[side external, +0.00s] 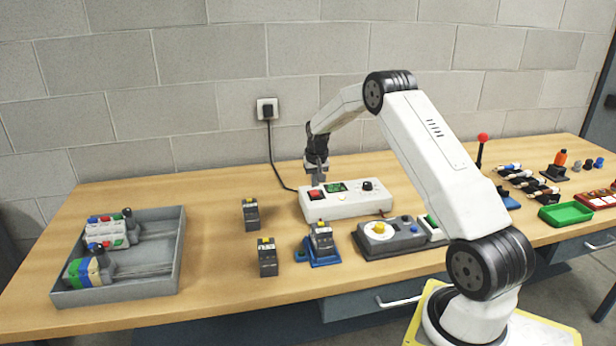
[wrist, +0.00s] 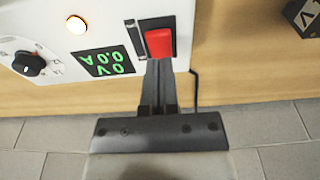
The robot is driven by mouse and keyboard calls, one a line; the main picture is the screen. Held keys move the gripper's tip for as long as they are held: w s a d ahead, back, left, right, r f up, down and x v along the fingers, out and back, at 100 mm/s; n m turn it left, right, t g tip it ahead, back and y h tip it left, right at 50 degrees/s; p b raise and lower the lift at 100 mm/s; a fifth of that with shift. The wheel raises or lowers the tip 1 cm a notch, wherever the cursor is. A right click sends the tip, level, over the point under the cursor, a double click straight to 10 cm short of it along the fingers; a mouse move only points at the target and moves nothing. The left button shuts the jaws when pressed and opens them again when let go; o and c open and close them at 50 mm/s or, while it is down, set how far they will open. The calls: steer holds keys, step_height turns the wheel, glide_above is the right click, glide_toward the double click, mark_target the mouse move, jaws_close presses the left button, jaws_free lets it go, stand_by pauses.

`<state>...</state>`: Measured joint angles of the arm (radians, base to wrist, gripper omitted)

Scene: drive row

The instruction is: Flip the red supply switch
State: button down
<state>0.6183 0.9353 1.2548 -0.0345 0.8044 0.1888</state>
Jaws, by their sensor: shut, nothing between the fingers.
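The red supply switch (wrist: 159,42) sits in a black frame on the white supply box (wrist: 110,15). It also shows at the left end of the box in the side view (side external: 315,194). My gripper (wrist: 159,64) is shut and empty, pointing down at the box. In the wrist view its fingertips are at the near edge of the switch's frame. I cannot tell if they touch it. In the side view my gripper (side external: 319,181) is just above the switch. The box's green display (wrist: 105,61) reads 0 V and 0.0 A, upside down. A small lamp (wrist: 77,24) glows.
A black knob (wrist: 29,64) is on the box. A cable runs from the box to a wall socket (side external: 267,109). Dark modules (side external: 250,213) stand in front, one on a blue base (side external: 323,256). A grey tray (side external: 118,285) of tools is at left.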

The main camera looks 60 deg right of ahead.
mark_target(314, 194)
steer(key=shift+f, duration=1.25)
stand_by(1.1)
steer(key=shift+r, duration=3.55)
steer(key=shift+a, duration=0.1)
steer(key=shift+a, duration=0.25)
steer(key=s+a+r+n, duration=0.1)
steer(key=s+a+n, duration=0.1)
steer(key=a, duration=0.8)
steer(key=s+a+r+n, duration=0.2)
steer(key=a, duration=0.8)
steer(key=s+a+f+n+t+y, duration=0.1)
steer(key=s+a+n, duration=0.4)
steer(key=s+a, duration=0.9)
steer(key=shift+s+f, duration=0.35)
steer(key=shift+s, duration=0.7)
